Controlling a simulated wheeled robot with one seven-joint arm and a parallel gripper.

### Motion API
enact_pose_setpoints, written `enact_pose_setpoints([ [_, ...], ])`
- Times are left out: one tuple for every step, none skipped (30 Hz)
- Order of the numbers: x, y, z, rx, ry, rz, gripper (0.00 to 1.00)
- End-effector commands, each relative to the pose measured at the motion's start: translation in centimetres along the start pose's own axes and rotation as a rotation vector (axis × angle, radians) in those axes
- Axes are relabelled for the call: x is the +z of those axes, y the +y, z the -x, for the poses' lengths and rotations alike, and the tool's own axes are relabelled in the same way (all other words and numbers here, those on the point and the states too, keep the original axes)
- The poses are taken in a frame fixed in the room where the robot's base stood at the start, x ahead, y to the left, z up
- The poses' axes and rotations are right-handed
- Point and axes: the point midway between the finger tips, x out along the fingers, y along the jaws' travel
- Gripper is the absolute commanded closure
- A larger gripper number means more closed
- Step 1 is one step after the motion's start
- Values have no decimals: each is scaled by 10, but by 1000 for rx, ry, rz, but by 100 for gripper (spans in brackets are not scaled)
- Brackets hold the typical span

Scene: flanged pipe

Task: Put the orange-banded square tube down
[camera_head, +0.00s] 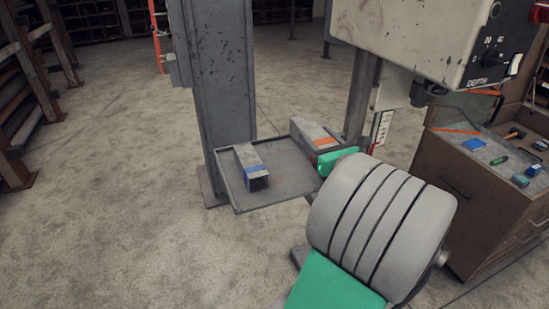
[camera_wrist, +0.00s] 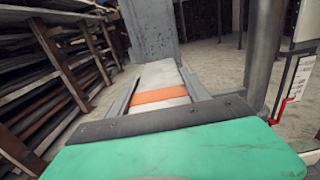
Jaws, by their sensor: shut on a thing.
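The orange-banded square tube (camera_head: 317,137) is a grey tube with an orange band, at the right side of the grey tray in the head view. In the wrist view the tube (camera_wrist: 163,85) points away from my gripper, its orange band just beyond the dark jaw edge. My gripper (camera_head: 337,158), green, is shut on the tube's near end; its fingertips are mostly hidden. I cannot tell whether the tube touches the tray floor. The tray (camera_head: 275,195) also holds a blue-banded square tube (camera_head: 251,166) at its left.
A grey steel column (camera_head: 222,80) stands right behind the tray. A machine head (camera_head: 430,40) with a round post hangs at the upper right. A wooden cabinet (camera_head: 470,190) with small tools stands at right. The tray middle between the tubes is clear.

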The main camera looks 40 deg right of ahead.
Motion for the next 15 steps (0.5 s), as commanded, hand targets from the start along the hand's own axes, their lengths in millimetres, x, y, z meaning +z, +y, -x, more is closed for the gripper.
enact_pose_setpoints([
  [-5, 5, -13, 5, -1, -3, 100],
  [-9, 7, -20, 3, -1, -2, 100],
  [-14, 9, -31, 1, 0, -2, 100],
  [-17, 11, -38, 0, -1, -2, 100],
  [-21, 13, -46, -2, 0, -2, 100],
  [-26, 16, -56, -3, -1, -1, 100],
  [-30, 19, -64, -2, -1, -1, 100],
  [-40, 20, -69, -5, 2, -4, 100],
  [-50, 21, -76, -6, 1, -4, 100],
  [-56, 23, -80, -6, 1, -3, 100],
  [-61, 24, -85, -6, 0, -3, 100],
  [-67, 26, -90, -6, -1, -2, 100],
  [-71, 27, -93, -7, -1, -2, 100],
  [-74, 28, -96, -6, -1, -1, 100],
  [-76, 29, -98, -7, -2, 0, 100],
])
